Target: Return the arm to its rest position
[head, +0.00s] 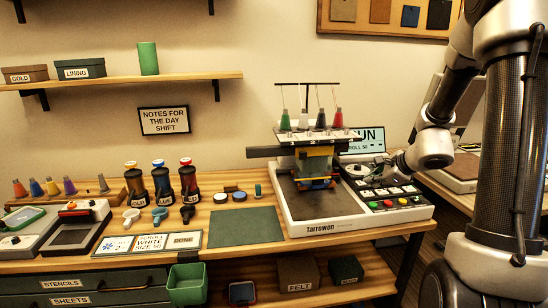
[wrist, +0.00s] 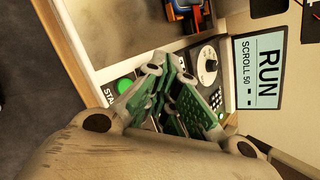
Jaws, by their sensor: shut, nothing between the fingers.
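My gripper (head: 372,178) is at the end of my arm, which reaches in from the right side of the head view. It is over the control panel (head: 415,212) of the embroidery machine (head: 305,165). In the wrist view my gripper (wrist: 165,82) is shut and empty, with its green-padded fingers together in front of the panel. A green button (wrist: 123,86) and a dial (wrist: 207,57) show beside the fingers. The screen (wrist: 266,75) reads RUN and SCROLL 50. I cannot tell whether the fingertips touch the panel.
The machine carries several thread cones (head: 285,120) on top. A green mat (head: 245,227) lies left of it, with bottles (head: 160,185) behind. A shelf (head: 130,80) crosses the wall at left. A laptop-like grey panel (head: 462,105) stands behind my arm. The floor (wrist: 40,110) shows at left.

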